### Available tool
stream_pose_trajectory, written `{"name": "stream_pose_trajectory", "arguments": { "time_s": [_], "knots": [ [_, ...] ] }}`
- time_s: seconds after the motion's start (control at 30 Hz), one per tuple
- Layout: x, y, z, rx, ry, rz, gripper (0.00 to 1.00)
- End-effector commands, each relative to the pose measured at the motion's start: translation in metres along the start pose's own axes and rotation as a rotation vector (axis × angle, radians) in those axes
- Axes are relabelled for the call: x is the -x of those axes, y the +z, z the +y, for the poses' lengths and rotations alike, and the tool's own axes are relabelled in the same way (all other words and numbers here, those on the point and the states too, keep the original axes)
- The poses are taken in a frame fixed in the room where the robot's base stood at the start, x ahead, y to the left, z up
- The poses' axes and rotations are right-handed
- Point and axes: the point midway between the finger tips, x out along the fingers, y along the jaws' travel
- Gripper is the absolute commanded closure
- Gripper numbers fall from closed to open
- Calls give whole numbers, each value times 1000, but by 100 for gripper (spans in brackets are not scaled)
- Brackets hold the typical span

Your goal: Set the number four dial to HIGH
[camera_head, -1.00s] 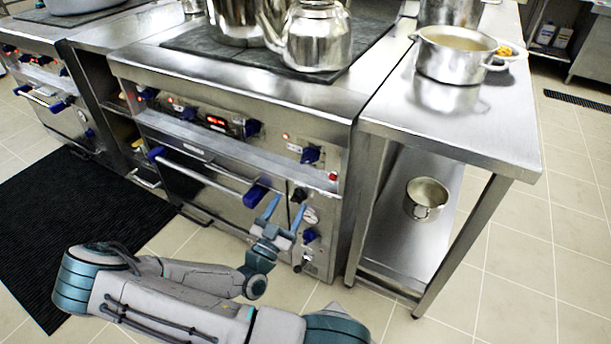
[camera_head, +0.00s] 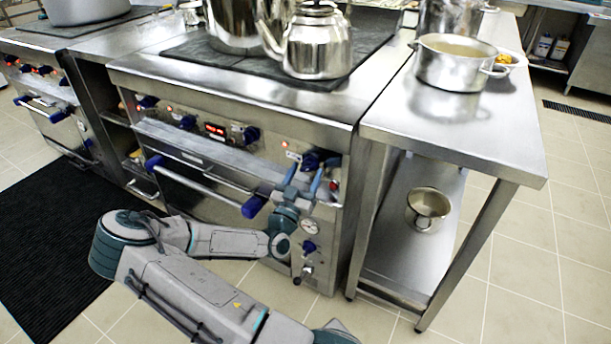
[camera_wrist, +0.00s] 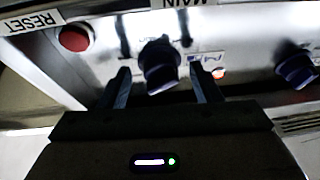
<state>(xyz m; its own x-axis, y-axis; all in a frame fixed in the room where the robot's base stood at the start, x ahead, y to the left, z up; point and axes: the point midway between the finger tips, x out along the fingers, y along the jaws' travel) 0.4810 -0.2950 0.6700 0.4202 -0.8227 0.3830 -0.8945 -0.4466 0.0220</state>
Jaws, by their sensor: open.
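The range's front panel carries a row of blue dials. The rightmost one, the fourth from the left (camera_head: 311,160), has a lit indicator beside it. My gripper (camera_head: 306,173) is open in front of this dial, its two blue fingers reaching up toward it. In the wrist view the dark dial (camera_wrist: 160,66) appears between the two open fingertips, with a gap on each side. A partly legible label and a glowing light (camera_wrist: 218,73) sit beside it. I cannot tell the dial's setting.
A red button (camera_wrist: 74,38) with a RESET label is near the dial. Another dial (camera_wrist: 294,66) shows at the wrist view's right. The oven handle (camera_head: 205,186) runs below the panel. A kettle (camera_head: 318,45) stands on top; a steel table (camera_head: 450,135) is at right.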

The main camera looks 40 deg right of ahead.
Motion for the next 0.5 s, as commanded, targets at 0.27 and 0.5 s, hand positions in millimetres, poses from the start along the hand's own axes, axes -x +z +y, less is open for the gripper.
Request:
{"name": "stream_pose_trajectory", "arguments": {
  "time_s": [0.27, 0.5],
  "knots": [
    [-4, 0, 0, 0, -1, -1, 42],
    [-4, 0, 0, 0, 0, 0, 86]
  ]
}}
